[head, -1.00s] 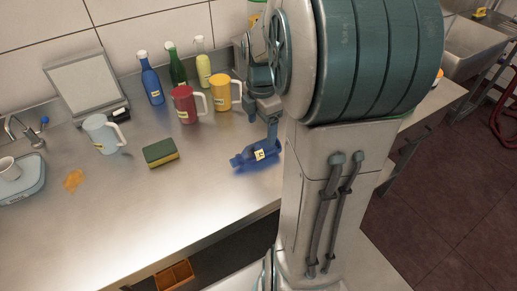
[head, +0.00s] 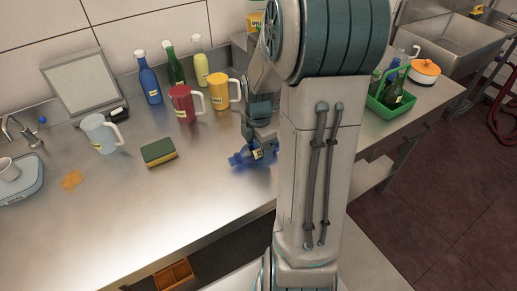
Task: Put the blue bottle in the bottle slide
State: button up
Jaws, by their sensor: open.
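A blue bottle (head: 241,158) with a yellow label lies on its side on the steel counter. My gripper (head: 263,147) is open at its right part, and the fingers cover some of it. I cannot tell whether they touch it. Another blue bottle (head: 150,84), with a white cap, stands upright at the back by the wall. I cannot make out a bottle slide for sure.
Green (head: 175,68) and yellow (head: 200,62) bottles stand at the back. Red (head: 182,105), yellow (head: 220,92) and white (head: 101,134) jugs and a sponge (head: 159,152) are left of my gripper.

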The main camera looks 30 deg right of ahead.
jog(key=c, duration=1.3)
jog(key=shift+o, duration=0.2)
jog(key=shift+r, duration=0.15)
